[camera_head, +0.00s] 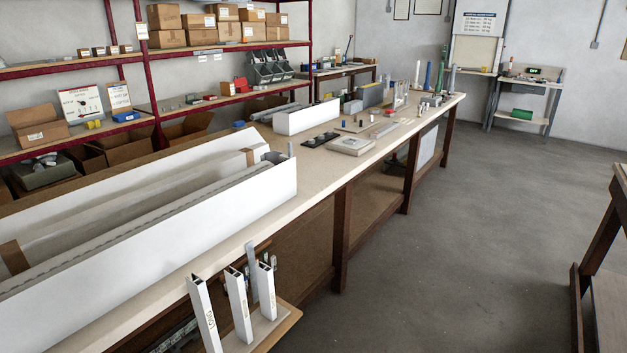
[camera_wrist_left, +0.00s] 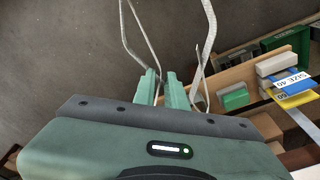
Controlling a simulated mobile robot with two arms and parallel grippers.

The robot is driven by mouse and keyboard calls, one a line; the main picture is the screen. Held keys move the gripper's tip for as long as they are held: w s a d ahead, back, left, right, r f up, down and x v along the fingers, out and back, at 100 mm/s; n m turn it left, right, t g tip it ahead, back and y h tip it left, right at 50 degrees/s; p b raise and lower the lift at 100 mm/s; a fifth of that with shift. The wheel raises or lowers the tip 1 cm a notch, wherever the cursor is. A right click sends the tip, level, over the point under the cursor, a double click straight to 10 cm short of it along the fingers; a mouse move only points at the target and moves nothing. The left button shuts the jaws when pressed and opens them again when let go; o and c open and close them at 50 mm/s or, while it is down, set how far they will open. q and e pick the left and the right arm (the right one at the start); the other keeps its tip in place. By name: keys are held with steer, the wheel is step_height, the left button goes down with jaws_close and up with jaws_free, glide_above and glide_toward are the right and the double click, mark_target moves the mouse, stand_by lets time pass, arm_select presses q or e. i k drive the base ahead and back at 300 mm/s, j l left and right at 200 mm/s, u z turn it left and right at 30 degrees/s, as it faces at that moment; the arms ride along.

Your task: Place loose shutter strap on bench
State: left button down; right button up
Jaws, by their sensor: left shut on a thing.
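In the left wrist view my left gripper (camera_wrist_left: 161,76) points away from the camera, its two green fingers close together. It is shut on a thin grey strap (camera_wrist_left: 208,40), which rises in long bent lengths on both sides of the fingers. The grip point itself is partly hidden by the fingers. Dark floor shows behind the strap. The long bench (camera_head: 318,178) with a pale top runs across the head view. Neither gripper nor the held strap shows in the head view.
Long white profiles (camera_head: 205,222) cover the near bench. A shorter white box (camera_head: 307,117), a grey block (camera_head: 351,145) and small parts stand farther along. Bare top lies between. The wrist view shows a green block (camera_wrist_left: 234,97) and labelled yellow-blue item (camera_wrist_left: 293,85).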

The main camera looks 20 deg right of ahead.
mark_target(307, 171)
steer(key=i+l+z, duration=0.55)
steer(key=z, duration=0.3)
steer(key=i, duration=0.05)
